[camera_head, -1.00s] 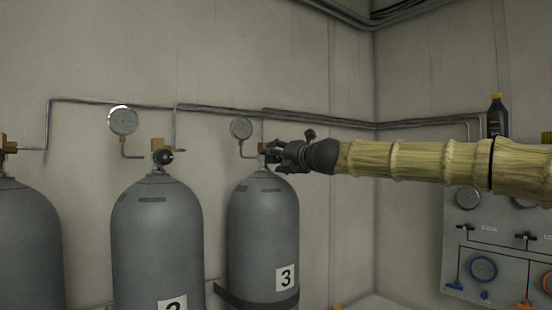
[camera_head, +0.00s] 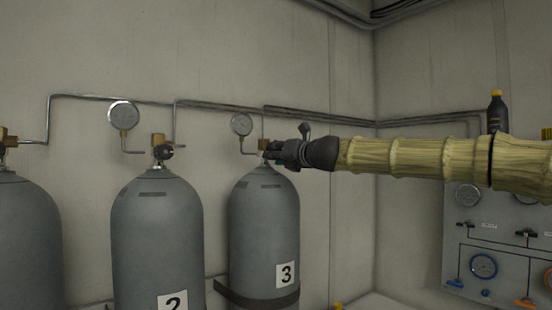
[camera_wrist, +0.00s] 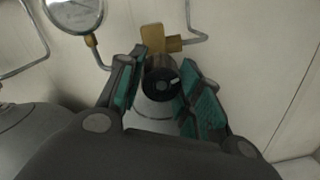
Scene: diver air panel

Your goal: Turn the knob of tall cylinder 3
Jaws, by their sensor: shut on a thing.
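Tall cylinder 3 (camera_head: 262,225) is a grey tank with a "3" label, standing against the wall in the head view. My gripper (camera_head: 272,153) reaches in from the right at the top of this tank and covers its knob there. In the wrist view the black round knob (camera_wrist: 161,84), with a small light mark on its face, sits between the green-padded fingers of my gripper (camera_wrist: 160,92). The fingers are shut on the knob. The brass valve body (camera_wrist: 155,40) shows just behind it.
A round gauge (camera_head: 241,124) and thin pipes are on the wall close to the valve. Cylinder 2 (camera_head: 157,240) stands to the left. A panel with gauges (camera_head: 495,240) and a dark bottle (camera_head: 496,112) are at the right.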

